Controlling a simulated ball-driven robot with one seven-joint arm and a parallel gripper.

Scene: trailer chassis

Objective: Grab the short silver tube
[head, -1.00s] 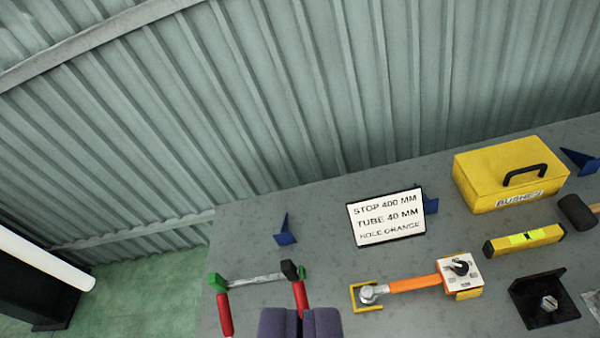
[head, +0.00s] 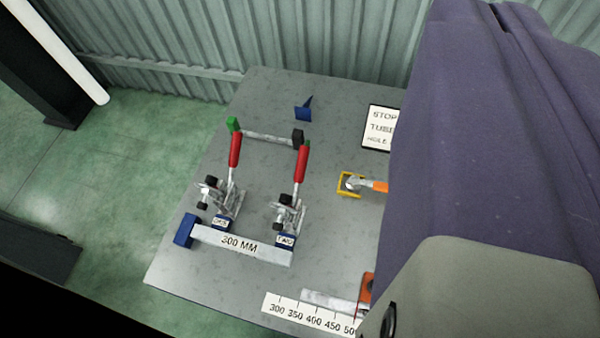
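A silver bar (head: 268,137) lies toward the back left of the grey workbench in the head view, between a green end piece (head: 233,124) and a black end piece (head: 298,138). A wider silver bar marked 300 MM (head: 240,243) lies nearer the front, under two red-handled clamps. A third silver piece (head: 328,302) lies partly in view behind the scale. I cannot tell for sure which is the tube. A large purple and grey part of me covers the right side, well apart from the first two bars. No fingertips show.
The red-handled clamps (head: 235,150) (head: 302,162) stand up from the bench (head: 180,270). A numbered scale (head: 310,316) lies at the front. A sign (head: 380,128), a yellow holder (head: 349,185) and a blue bracket (head: 303,110) are farther back. Green floor is open on the left.

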